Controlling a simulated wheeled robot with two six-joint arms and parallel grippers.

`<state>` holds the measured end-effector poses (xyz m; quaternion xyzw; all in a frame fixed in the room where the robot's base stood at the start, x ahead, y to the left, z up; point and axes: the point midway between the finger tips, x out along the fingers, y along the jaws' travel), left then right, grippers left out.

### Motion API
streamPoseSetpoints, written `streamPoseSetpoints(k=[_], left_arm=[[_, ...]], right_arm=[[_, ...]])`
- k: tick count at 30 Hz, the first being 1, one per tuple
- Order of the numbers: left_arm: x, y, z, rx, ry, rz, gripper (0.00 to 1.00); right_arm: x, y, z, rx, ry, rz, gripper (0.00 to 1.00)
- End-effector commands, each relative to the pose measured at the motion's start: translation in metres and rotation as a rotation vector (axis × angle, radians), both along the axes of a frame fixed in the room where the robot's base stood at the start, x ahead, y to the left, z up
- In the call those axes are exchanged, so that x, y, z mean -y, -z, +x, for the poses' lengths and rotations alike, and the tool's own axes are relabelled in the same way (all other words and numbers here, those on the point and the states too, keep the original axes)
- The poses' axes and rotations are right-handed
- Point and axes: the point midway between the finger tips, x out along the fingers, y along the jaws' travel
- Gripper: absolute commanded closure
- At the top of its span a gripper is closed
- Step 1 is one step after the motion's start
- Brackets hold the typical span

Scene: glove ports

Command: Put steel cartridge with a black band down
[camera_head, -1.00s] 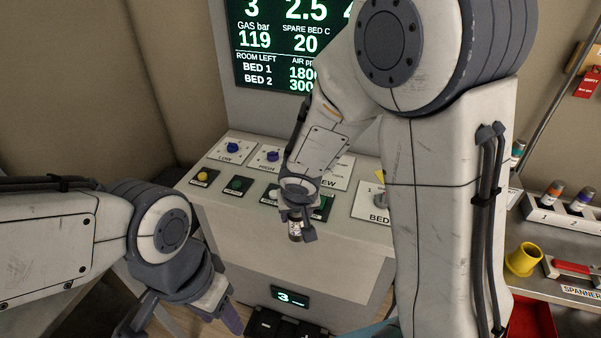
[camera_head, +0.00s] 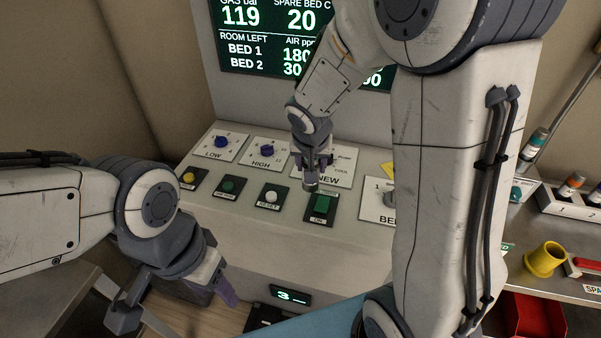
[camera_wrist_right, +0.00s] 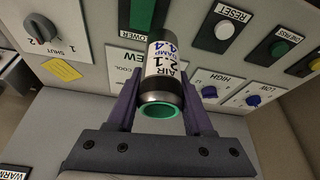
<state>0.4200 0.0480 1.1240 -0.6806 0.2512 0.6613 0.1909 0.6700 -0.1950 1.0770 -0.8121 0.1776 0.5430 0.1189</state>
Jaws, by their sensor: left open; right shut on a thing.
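The steel cartridge with a black band (camera_wrist_right: 158,96) is between the purple fingers of my right gripper (camera_wrist_right: 160,105) in the right wrist view. It has a white printed label and a green ring at its near end. In the head view my right gripper (camera_head: 314,172) is over the console's sloped panel, just above the green ON switch. Only a small end of the cartridge (camera_head: 311,187) shows below its fingers. I cannot tell whether it touches the panel. My left gripper (camera_head: 175,305) is open and empty at the lower left, away from the console.
The console panel (camera_head: 240,207) carries blue knobs (camera_head: 222,142), a yellow button (camera_head: 189,177) and a white RESET button (camera_head: 272,196).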

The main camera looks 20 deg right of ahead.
Motion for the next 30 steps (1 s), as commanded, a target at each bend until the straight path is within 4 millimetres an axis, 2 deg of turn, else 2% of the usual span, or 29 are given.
streamPoseSetpoints(k=[3, 6, 8, 15, 29, 30], left_arm=[[0.0, -0.001, 0.0, 0.0, 0.0, 0.0, 0.5], [0.0, -0.002, 0.0, 0.0, 0.0, 0.0, 0.5], [0.0, -0.001, 0.0, 0.0, 0.0, 0.0, 0.5], [0.0, 0.011, 0.0, 0.0, 0.0, 0.0, 0.5], [0.0, 0.015, 0.0, 0.0, 0.0, 0.0, 0.5], [0.0, 0.015, 0.0, 0.0, 0.0, 0.0, 0.5]], right_arm=[[-0.012, 0.011, 0.015, -0.001, -0.003, -0.001, 1.0], [-0.015, 0.015, 0.021, 0.001, 0.001, 0.0, 1.0], [-0.016, 0.019, 0.023, 0.0, 0.0, -0.001, 1.0], [-0.014, 0.054, 0.022, -0.002, 0.004, -0.001, 1.0], [-0.013, 0.06, 0.022, 0.002, 0.006, 0.0, 1.0], [-0.013, 0.061, 0.022, 0.001, 0.005, 0.0, 0.45]])
